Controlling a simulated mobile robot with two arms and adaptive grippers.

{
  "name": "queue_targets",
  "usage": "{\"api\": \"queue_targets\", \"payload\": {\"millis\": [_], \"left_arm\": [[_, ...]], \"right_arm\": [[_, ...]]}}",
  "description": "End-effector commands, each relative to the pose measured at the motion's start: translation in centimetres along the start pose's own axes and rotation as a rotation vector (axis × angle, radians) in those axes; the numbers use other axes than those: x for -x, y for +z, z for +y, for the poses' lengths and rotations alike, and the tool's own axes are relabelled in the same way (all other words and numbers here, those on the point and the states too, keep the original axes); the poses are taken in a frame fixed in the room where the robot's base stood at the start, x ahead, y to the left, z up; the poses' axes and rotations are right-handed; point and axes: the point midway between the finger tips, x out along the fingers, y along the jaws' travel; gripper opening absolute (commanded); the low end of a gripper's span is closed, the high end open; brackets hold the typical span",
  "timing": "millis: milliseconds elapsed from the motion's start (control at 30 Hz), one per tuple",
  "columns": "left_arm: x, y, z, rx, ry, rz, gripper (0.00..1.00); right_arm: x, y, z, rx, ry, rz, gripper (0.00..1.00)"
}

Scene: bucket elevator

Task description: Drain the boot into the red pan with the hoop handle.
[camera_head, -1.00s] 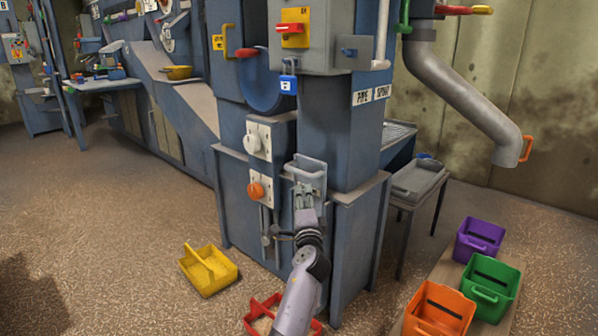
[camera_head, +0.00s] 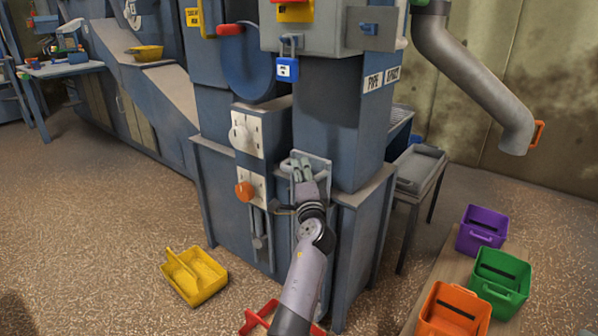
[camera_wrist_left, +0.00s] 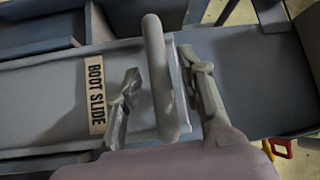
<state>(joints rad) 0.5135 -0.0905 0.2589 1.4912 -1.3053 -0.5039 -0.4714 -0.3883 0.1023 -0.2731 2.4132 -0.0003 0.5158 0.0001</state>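The grey boot slide (camera_wrist_left: 55,100), labelled BOOT SLIDE, is on the front of the blue elevator boot (camera_head: 225,215). My left gripper (camera_head: 302,168) is at its handle. In the left wrist view the handle bar (camera_wrist_left: 160,75) stands between the two fingers of the left gripper (camera_wrist_left: 163,95), which are apart with gaps on both sides. The red pan (camera_head: 258,318) sits on the floor at the foot of the boot, partly hidden by my left arm and cut by the frame edge. Its handle cannot be made out. My right gripper is out of view.
A yellow divided pan (camera_head: 195,276) lies on the floor to the left. Purple (camera_head: 482,230), green (camera_head: 500,283) and orange (camera_head: 453,311) bins stand at the right. An orange knob (camera_head: 244,191) and a white knob (camera_head: 240,138) are left of the slide.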

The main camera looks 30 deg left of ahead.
Motion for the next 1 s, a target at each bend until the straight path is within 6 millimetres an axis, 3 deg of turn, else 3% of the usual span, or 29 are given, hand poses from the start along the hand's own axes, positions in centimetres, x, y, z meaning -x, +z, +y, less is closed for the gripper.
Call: {"api": "queue_targets", "payload": {"millis": [167,700,1000], "left_arm": [[0.01,-0.02,-0.01,0.0,0.0,0.0,0.36],[0.0,0.0,0.02,0.0,0.0,0.0,0.01],[0.0,0.01,0.02,0.001,0.0,0.0,0.0]], "right_arm": [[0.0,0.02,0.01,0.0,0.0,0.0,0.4],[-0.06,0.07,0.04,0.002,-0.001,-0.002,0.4],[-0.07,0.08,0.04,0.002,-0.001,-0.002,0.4]]}}
